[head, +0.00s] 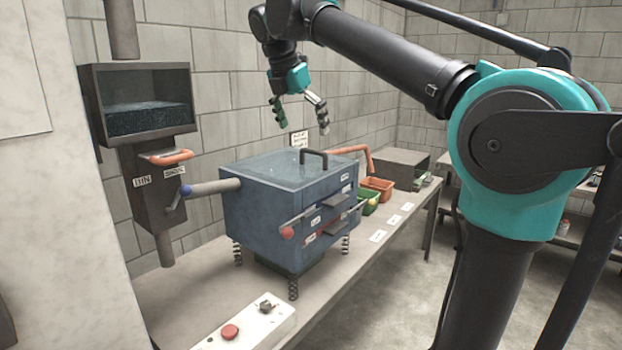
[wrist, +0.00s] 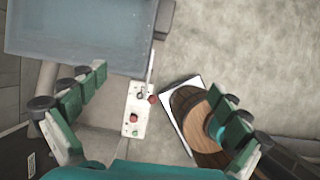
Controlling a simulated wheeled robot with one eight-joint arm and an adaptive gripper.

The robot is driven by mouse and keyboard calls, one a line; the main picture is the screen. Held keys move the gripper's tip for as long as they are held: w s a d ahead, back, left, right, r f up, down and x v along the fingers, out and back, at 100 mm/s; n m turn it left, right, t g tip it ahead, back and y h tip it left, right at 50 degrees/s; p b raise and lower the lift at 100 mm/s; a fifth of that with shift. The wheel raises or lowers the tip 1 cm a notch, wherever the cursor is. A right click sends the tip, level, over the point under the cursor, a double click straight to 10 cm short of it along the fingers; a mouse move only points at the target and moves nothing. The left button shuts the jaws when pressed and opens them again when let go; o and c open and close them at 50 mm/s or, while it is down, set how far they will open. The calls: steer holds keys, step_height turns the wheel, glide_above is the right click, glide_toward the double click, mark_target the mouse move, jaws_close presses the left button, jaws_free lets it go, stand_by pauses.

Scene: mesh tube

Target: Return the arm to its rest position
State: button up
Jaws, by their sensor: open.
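My arm (head: 390,60) rises at the right of the head view and reaches left across the top. My gripper (head: 299,117) hangs in the air above the blue box-shaped machine (head: 262,205), with its fingers spread and nothing between them. In the wrist view my gripper (wrist: 145,125) shows its fingers wide apart at left and right. Below them are the floor and a white control box (wrist: 137,112).
The machine stands on springs on a long bench (head: 165,290). A control box (head: 245,328) with a red button is at the bench front. A hopper (head: 140,105) is on the left wall. Green and orange bins (head: 378,187) stand behind the machine. Air around my gripper is clear.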

steer(key=s+d+f+m+y, duration=0.1)
steer(key=d+f+m, duration=0.35)
steer(key=f, duration=0.45)
steer(key=d+f+m, duration=0.4)
steer(key=f+m, duration=0.2)
steer(key=f, duration=0.4)
steer(key=s+d+f+m+y, duration=0.1)
steer(key=d+f+m, duration=0.4)
steer(key=f, duration=0.4)
steer(key=s+d+f+m, duration=0.3)
steer(key=s+f+m, duration=0.3)
steer(key=f, duration=0.3)
steer(key=s+d+f+m, duration=0.4)
steer(key=s+f+m, duration=0.3)
steer(key=s+f, duration=0.2)
steer(key=shift+s+d+f+y, duration=0.3)
steer(key=shift+f+y, duration=0.1)
steer(key=shift+f, duration=0.4)
